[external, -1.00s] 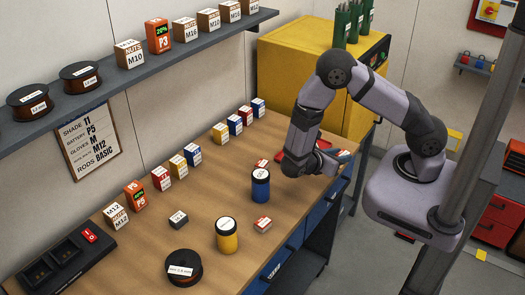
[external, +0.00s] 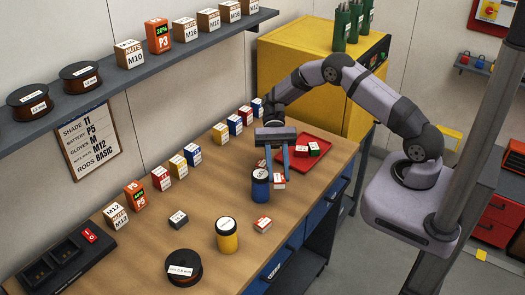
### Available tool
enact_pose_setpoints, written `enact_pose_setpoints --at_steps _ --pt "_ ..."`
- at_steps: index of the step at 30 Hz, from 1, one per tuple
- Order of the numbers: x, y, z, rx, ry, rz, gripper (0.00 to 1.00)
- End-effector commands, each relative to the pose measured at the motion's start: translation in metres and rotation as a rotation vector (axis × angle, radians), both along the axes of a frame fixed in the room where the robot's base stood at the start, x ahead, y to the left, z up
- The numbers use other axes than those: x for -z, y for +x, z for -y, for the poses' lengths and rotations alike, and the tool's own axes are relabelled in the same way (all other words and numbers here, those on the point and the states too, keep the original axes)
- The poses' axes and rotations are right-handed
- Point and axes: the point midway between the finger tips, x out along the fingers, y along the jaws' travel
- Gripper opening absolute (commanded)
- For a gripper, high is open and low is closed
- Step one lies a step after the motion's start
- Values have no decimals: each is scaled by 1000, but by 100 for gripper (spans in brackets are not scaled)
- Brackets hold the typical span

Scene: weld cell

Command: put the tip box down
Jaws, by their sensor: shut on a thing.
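My gripper (external: 278,178) points down over the bench, just behind and right of the blue canister. It is shut on a small red and white tip box (external: 279,183), which shows at the lower ends of its fingers. The fingers hide part of the box. I cannot tell whether its underside touches the bench. A similar small red and white box (external: 262,224) lies on the bench nearer the front edge.
A blue canister (external: 260,187) stands close beside the held box. A yellow canister (external: 227,236) and a dark spool (external: 184,267) stand nearer. Bare wood (external: 225,180) lies left of the blue canister.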

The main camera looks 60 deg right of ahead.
Motion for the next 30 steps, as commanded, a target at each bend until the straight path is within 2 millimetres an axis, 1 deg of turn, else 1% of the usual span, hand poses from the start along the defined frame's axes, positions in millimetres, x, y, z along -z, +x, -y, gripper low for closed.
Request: enact_pose_setpoints --at_steps 1,3,5,6,7,9,16,21,25,30 --pt "-10 21 4 94 0 7 4" --pt "-24 49 8 223 1 7 4" --pt "-31 72 15 339 1 7 4" --pt "-32 89 20 424 0 6 4" --pt "-26 101 24 497 -1 4 4" --pt "-19 120 30 618 -2 1 4" --pt "2 175 50 970 -3 2 4" --pt "10 209 66 1200 -4 1 4" --pt "13 229 78 1329 -5 0 4" --pt "13 244 87 1429 -7 -2 4"
